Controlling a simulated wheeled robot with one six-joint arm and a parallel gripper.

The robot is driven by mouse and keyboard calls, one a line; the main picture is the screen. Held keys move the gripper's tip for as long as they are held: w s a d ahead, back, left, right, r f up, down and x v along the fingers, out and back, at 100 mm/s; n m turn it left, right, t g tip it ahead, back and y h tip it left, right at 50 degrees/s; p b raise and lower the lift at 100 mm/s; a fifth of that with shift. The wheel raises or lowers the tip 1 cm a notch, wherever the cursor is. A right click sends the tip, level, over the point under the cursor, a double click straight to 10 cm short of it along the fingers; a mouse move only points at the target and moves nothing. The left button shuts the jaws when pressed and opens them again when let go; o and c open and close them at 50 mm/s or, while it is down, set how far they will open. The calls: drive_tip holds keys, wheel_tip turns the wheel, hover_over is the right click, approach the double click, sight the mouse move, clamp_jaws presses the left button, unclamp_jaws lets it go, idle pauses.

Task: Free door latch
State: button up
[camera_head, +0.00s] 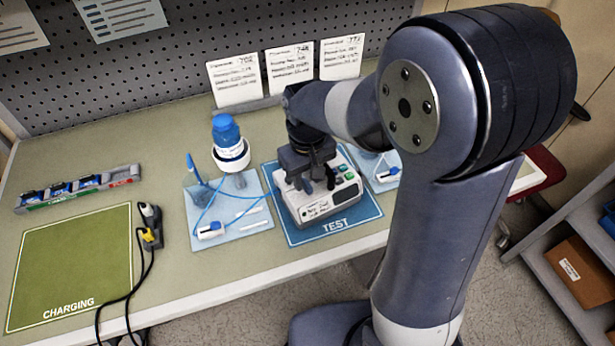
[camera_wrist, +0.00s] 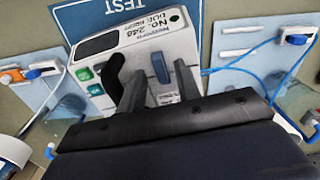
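The infusion pump (camera_head: 315,207) lies on the blue TEST mat (camera_head: 365,211); its labelled face also shows in the wrist view (camera_wrist: 135,45). A blue lever (camera_wrist: 160,68), which looks like the door latch, stands on that face, beside a black handle-like part (camera_wrist: 114,72). My gripper (camera_head: 312,182) is over the pump and hides part of it. In the wrist view my gripper (camera_wrist: 158,76) is open, with one finger on each side of the blue lever and visible gaps. I cannot tell how deep the fingertips reach.
Light blue trays with tubing stand on both sides, the left one (camera_head: 262,224) with a blue-capped bottle (camera_head: 227,134) by it. A green CHARGING mat (camera_head: 75,260), a cable plug (camera_head: 150,228) and a grey rack (camera_head: 80,190) lie left. Cards (camera_head: 290,66) stand behind.

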drive_tip(key=shift+f, duration=0.55)
clamp_jaws()
